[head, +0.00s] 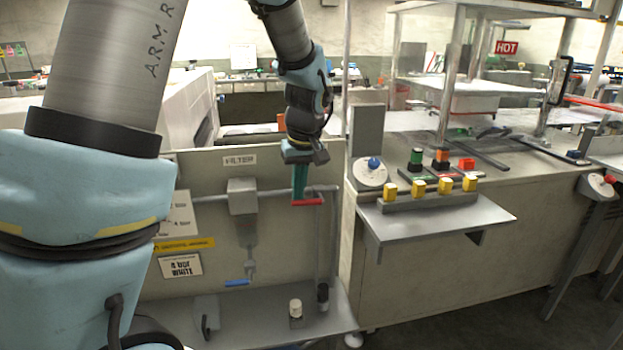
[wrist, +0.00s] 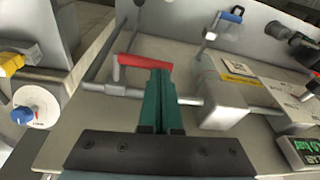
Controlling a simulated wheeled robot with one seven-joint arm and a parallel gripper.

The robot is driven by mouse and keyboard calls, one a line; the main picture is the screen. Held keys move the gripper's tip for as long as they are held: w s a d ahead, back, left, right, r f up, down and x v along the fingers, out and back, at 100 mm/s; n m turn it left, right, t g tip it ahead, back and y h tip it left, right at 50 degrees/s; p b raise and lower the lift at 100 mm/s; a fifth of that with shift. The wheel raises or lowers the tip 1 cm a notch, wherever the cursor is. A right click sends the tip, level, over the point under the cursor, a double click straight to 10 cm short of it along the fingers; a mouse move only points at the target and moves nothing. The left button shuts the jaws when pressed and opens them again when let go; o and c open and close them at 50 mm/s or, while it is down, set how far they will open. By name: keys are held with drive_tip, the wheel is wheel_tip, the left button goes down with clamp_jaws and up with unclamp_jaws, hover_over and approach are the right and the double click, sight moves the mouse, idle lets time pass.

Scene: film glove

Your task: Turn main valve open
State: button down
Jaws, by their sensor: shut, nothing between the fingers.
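A red valve handle (head: 308,202) sits by the grey pipe (head: 270,191) on the upright panel. In the wrist view the red handle (wrist: 140,60) runs roughly along the pipe (wrist: 188,100), set off from it. My gripper (head: 300,196) points down at the handle, its teal fingers (wrist: 161,75) shut together with nothing between them. The fingertips overlap the handle's right end in the wrist view; I cannot tell whether they touch. A second, blue handle (head: 237,283) sits lower on the panel, below a grey box (head: 243,196) and filter.
The panel carries a filter label (head: 240,160) and other signs. A low shelf (head: 262,320) below holds a white-topped knob (head: 295,308).

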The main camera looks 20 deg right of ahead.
drive_tip(key=shift+d, duration=0.1)
drive_tip(key=shift+s+d+r+p, duration=0.1)
drive_tip(key=shift+d+r+p, duration=0.25)
drive_tip(key=shift+d, duration=0.3)
